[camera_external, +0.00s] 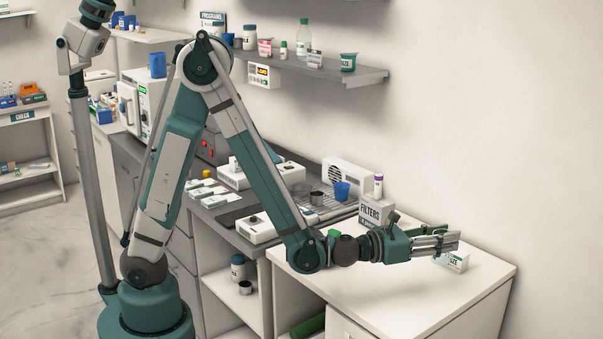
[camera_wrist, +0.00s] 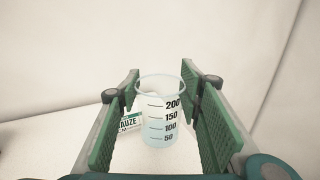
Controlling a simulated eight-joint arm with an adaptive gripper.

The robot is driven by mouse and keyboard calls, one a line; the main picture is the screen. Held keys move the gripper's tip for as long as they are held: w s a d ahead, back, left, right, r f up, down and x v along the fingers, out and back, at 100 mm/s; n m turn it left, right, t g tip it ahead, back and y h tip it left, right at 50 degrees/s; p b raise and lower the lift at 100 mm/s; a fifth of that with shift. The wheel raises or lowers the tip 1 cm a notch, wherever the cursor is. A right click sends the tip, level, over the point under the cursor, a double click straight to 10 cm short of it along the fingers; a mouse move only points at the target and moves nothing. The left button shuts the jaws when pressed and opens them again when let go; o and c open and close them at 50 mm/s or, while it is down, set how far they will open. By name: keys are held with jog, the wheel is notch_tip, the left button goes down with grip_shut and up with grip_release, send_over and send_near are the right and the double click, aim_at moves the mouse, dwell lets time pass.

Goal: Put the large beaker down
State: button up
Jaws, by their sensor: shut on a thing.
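The large beaker (camera_wrist: 161,116) is clear glass with a flared rim and black marks from 50 to 200. In the wrist view it stands upright between the green pads of my gripper (camera_wrist: 160,84), which is shut on it. In the external view my gripper (camera_external: 446,243) reaches right, low over the white counter (camera_external: 410,291); I cannot make out the beaker there. Whether the beaker's base touches the counter cannot be told.
A small white gauze box (camera_external: 455,261) sits on the counter under the fingertips; in the wrist view the box (camera_wrist: 128,123) is just left of the beaker. A filters box (camera_external: 371,211) stands near the wall. The front of the counter is clear.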

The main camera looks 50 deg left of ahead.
jog(key=shift+y, duration=0.3)
jog(key=shift+w+d+n+t+y, duration=0.3)
jog(key=shift+n+t+y, duration=0.1)
jog(key=shift+n+y, duration=0.35)
jog(key=shift+d+n+y, duration=0.15)
jog(key=shift+n+y, duration=0.4)
jog(key=shift+y, duration=0.4)
jog(key=s+n+y, duration=0.1)
jog(key=y, duration=0.1)
jog(key=n+y, duration=0.1)
jog(key=shift+s+d+t+y, duration=0.2)
jog(key=shift+s+t+y, duration=0.2)
jog(key=s+n+g+y, duration=0.2)
jog(key=s+n+y, duration=0.4)
jog(key=s, duration=0.7)
jog(key=y, duration=0.2)
jog(key=shift+d+r+y, duration=0.15)
jog(key=shift+d+y, duration=0.1)
jog(key=shift+y, duration=0.05)
notch_tip(320, 180, down, 6)
jog(key=b, duration=0.1)
jog(key=shift+b, duration=0.4)
jog(key=shift+f, duration=0.25)
jog(key=shift+f+b, duration=0.45)
jog(key=shift+f, duration=1.3)
